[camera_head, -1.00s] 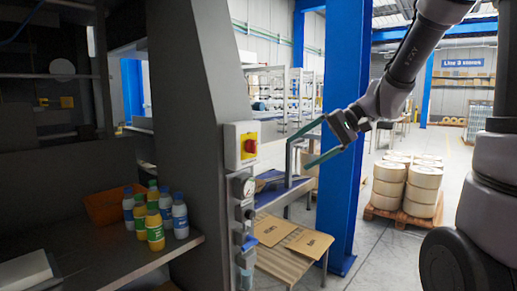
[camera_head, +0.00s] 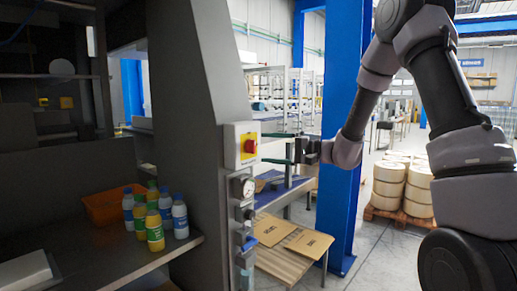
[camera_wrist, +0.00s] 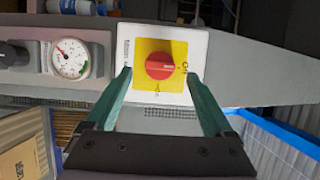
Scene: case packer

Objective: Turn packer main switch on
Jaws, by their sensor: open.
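The packer main switch is a red rotary knob (camera_head: 250,146) on a yellow plate in a white box, mounted on the grey front post of the machine. In the wrist view the red knob (camera_wrist: 159,66) lies straight ahead, with its bar seeming to run sideways toward a label that looks like OFF on the right. My gripper (camera_head: 265,148) is open just right of the switch in the head view, its green fingers pointing at it. In the wrist view the fingertips (camera_wrist: 158,75) straddle the knob to left and right. Contact with the knob cannot be told.
A pressure gauge (camera_head: 243,186) sits on the post below the switch; it shows left of it in the wrist view (camera_wrist: 70,58). A blue pillar (camera_head: 340,190) stands behind my gripper. Bottles (camera_head: 155,230) and an orange bin (camera_head: 104,205) stand on the machine's shelf.

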